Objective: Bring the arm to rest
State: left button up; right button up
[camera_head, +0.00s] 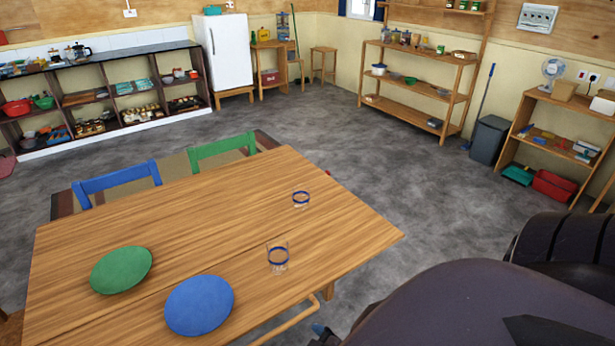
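A large dark link of my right arm fills the lower right corner, close to the camera. I cannot make out gripper fingers on it. My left arm and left gripper are out of the picture. A wooden table (190,212) stands in front of me. On it lie a green plate (121,270) and a blue plate (199,305).
A blue chair (117,180) and a green chair (221,147) stand at the table's far side. Open grey floor (400,170) lies beyond and right of the table. Shelves (420,88), a grey bin (489,140) and a white fridge (224,52) stand along the walls.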

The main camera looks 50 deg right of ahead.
jog(key=shift+s+a+r+m, duration=0.2)
jog(key=shift+s+m, duration=0.1)
jog(key=shift+m, duration=0.2)
jog(key=w+f+b, duration=0.1)
jog(key=b, duration=0.2)
jog(key=shift+f, duration=0.4)
dwell(0.5)
